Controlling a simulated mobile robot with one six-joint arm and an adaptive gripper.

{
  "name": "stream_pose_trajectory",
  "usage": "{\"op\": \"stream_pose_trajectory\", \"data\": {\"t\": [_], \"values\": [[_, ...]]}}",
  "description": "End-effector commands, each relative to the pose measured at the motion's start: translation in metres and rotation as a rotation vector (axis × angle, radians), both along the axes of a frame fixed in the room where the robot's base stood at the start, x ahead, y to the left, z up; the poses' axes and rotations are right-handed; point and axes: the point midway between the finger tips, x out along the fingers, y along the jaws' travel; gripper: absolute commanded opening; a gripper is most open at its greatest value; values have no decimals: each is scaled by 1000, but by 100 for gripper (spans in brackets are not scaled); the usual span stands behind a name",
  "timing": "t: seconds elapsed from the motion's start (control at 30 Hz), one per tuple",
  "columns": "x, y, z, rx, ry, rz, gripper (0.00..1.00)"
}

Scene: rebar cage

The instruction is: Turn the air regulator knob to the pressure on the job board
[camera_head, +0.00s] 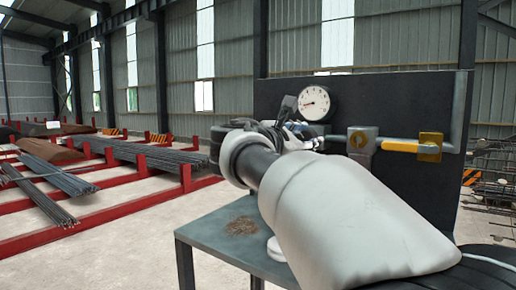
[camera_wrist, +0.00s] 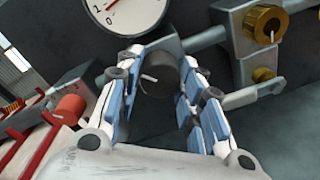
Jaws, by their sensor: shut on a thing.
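The dark regulator knob (camera_wrist: 157,78) with a white pointer line sits between the two fingers of my gripper (camera_wrist: 160,66) in the wrist view. My gripper is shut on it. In the head view my gripper (camera_head: 296,130) is at the panel below the gauge, and my arm hides most of the knob. The round white pressure gauge (camera_head: 315,102) is above it; its lower part also shows in the wrist view (camera_wrist: 128,12), with 0, 1 and a red mark. I cannot read its value surely. I cannot make out the job board.
A brass fitting (camera_wrist: 264,24) is right of the knob. A yellow valve handle (camera_head: 400,146) lies along the pipe at right. A red-orange cap (camera_wrist: 70,106) is at left in the wrist view. A grey table (camera_head: 205,233) stands below; red racks with rebar (camera_head: 150,153) are at left.

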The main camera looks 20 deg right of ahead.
Motion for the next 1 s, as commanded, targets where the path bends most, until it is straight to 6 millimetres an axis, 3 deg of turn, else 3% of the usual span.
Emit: {"op": "stream_pose_trajectory", "data": {"t": [1.0], "values": [[-1, -1, -3, 586, -752, 1, 11]]}}
